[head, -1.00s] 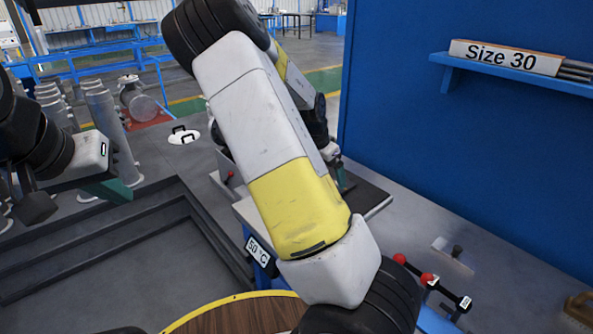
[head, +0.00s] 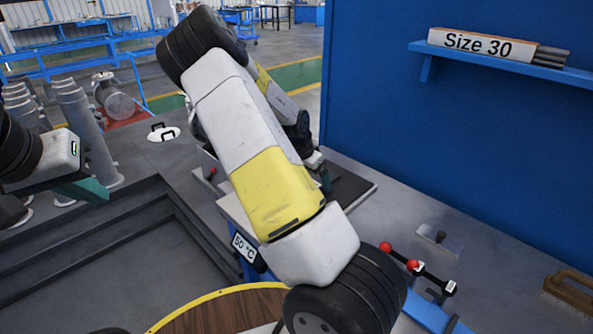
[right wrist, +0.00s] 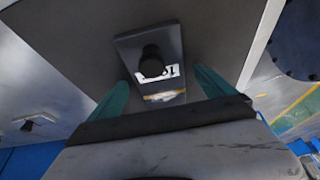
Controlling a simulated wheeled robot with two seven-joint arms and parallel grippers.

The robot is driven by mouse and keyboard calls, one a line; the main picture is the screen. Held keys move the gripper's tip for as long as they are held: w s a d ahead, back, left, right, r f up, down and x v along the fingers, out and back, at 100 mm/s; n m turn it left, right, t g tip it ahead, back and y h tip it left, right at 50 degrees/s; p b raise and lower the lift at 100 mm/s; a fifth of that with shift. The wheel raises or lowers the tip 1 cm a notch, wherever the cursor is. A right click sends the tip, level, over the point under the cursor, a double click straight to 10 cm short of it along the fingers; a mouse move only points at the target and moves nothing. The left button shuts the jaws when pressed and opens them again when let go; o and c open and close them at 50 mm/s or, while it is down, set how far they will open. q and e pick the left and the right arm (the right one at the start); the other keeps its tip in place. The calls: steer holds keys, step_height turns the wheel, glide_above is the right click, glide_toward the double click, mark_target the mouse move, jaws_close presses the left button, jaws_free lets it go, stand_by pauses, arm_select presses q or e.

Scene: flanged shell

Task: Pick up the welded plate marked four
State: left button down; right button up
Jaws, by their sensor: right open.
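A grey plate with a black knob (right wrist: 148,45) lies on a dark surface in the right wrist view. It has a white patch with a dark marking, partly covered by the knob, so I cannot read it surely. My right gripper (right wrist: 162,95) is open, its teal fingers either side of the plate's near end; I cannot tell whether they touch it. In the head view my right arm hides this plate and most of the right gripper. My left gripper (head: 88,190) is at the left edge; its finger gap is not clear.
Another knobbed plate (head: 438,238) lies on the grey bench to the right, near red-knobbed levers (head: 413,265) and a brown-handled tool (head: 572,290). A blue wall with a "Size 30" shelf (head: 500,66) stands behind.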

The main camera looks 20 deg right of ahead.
jaws_close()
steer(key=shift+w+d, duration=0.1)
steer(key=shift+r, duration=0.2)
